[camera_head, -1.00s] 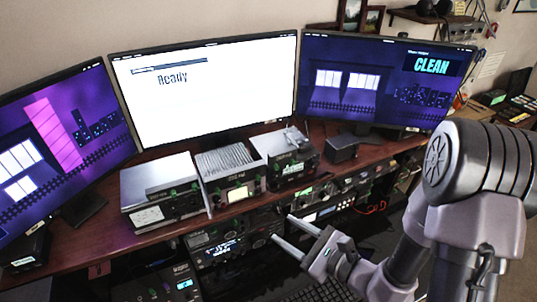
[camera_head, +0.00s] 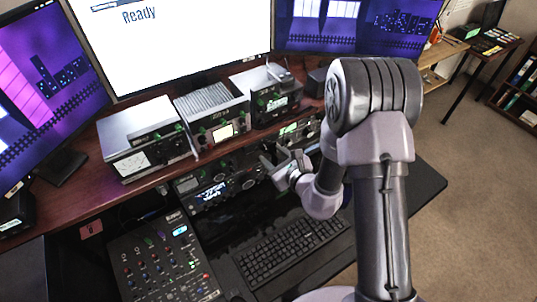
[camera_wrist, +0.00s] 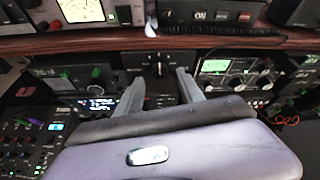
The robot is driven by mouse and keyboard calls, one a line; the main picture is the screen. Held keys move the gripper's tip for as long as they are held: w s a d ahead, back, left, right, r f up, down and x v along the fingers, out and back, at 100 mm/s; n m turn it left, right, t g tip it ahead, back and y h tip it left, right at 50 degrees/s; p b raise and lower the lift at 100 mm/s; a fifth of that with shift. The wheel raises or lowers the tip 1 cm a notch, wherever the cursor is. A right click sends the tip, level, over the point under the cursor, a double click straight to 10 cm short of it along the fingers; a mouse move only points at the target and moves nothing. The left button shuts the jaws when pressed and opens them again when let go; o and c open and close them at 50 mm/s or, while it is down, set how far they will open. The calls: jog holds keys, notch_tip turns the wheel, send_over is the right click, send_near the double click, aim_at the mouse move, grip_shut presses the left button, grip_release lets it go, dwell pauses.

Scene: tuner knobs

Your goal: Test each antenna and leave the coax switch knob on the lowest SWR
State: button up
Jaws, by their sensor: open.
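The coax switch appears to be the dark box under the shelf in the wrist view, with a black knob (camera_wrist: 158,68) on its face. The knob's white mark seems to point up, but it is small. My gripper (camera_wrist: 158,84) is open, its two fingers reaching toward that box on either side of the knob, with no clear contact. In the head view my gripper (camera_head: 277,166) is in front of the gear under the shelf and hides the knob. A lit meter (camera_head: 222,132) shows on the middle shelf unit; its reading is too small to tell. The white monitor (camera_head: 170,40) reads "Ready".
A wooden shelf edge (camera_wrist: 130,44) runs just above the fingers. A radio with a blue display (camera_head: 212,193) is left of my gripper; one with a green screen (camera_wrist: 214,66) is right. A keyboard (camera_head: 290,250) and a mixer (camera_head: 160,260) lie below.

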aim_at(267, 150)
jog(key=shift+x, duration=1.5)
jog(key=shift+s, duration=0.1)
grip_shut()
jog(key=shift+d+r+m+g+y+p, duration=0.15)
jog(key=shift+m+g+y+p, duration=0.35)
jog(key=shift+m, duration=0.4)
jog(key=shift+w+d+m+g+y, duration=0.15)
jog(key=shift+m+g+y, duration=0.25)
jog(key=shift+m+y, duration=1)
jog(key=shift+m+h, duration=0.3)
